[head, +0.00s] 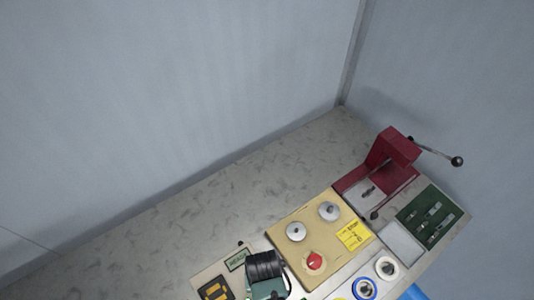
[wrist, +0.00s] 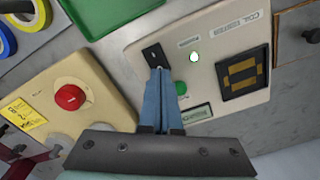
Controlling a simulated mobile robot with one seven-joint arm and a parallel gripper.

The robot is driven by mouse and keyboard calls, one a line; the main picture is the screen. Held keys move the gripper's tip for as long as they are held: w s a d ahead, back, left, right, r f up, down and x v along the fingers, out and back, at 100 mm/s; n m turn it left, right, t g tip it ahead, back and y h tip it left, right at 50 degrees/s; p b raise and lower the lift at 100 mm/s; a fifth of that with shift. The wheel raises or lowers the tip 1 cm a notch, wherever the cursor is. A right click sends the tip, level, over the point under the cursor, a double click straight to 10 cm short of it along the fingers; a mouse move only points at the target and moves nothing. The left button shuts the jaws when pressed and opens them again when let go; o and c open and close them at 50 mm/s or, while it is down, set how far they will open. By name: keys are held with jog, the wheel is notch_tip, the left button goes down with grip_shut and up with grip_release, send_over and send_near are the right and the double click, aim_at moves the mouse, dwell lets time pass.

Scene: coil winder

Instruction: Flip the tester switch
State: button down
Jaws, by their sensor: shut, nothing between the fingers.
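In the wrist view the coil tester (wrist: 207,37) is a cream panel with a lit green lamp (wrist: 194,57), a dark display with an amber shape (wrist: 243,70) and a green round part (wrist: 181,88). Its black switch plate (wrist: 153,53) is at the panel's upper left. My gripper (wrist: 159,72) is shut and empty, its blue fingertips at the lower edge of the switch plate. I cannot tell whether they touch it; they hide part of that area. In the head view part of the tester (head: 228,281) shows at the bottom edge. I cannot clearly make out the gripper there.
Beside the tester is a yellowish panel (wrist: 97,75) with a red knob (wrist: 70,97). A green box (wrist: 110,14) and tape rolls (wrist: 36,14) lie nearby. In the head view a red press (head: 393,148) with a lever stands at right. The bench's far left is bare.

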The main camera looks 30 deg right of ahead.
jog(key=shift+f+b, duration=0.55)
jog(key=shift+f, duration=0.3)
dwell(0.3)
notch_tip(320, 180, up, 7)
jog(key=p, duration=0.7)
jog(key=shift+r, duration=0.1)
dwell(0.5)
